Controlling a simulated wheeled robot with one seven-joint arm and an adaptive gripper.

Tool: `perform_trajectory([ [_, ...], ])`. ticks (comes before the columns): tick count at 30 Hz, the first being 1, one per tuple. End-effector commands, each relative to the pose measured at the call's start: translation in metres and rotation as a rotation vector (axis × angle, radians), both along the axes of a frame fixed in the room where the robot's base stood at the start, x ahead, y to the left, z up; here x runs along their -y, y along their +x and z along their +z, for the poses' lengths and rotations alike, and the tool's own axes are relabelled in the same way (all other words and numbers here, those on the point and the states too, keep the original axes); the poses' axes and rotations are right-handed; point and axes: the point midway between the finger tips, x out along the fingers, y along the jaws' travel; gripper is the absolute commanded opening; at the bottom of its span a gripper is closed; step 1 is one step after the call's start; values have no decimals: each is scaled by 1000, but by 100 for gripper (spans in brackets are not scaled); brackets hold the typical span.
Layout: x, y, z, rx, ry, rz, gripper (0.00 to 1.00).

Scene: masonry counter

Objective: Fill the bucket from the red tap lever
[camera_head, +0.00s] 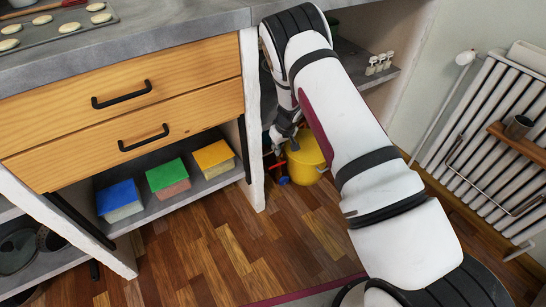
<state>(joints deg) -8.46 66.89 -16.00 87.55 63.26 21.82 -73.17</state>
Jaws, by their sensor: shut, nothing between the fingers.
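A yellow bucket (307,165) stands low in the open bay under the counter, partly hidden behind my arm. Small red parts (278,166) and a blue part (283,181) show just left of the bucket; they are too small to tell which is the tap lever. My gripper (281,150) reaches down into the bay at the left side of the bucket. It is shut with nothing held. I cannot tell whether it touches the red parts or the bucket. The tap spout and the inside of the bucket are not clear.
A white masonry post (252,130) stands close left of my gripper. Drawers (125,110) and a shelf with blue, green and yellow boxes (168,178) are further left. A radiator (490,140) is at far right. The wooden floor (215,240) in front is clear.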

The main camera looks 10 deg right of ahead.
Motion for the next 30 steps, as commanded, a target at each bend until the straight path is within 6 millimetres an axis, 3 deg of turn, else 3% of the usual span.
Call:
perform_trajectory([
  [7,2,1,-14,4,7,-3,0],
  [21,-6,20,-86,4,6,-3,0],
  [30,-7,24,-96,5,7,-5,0],
])
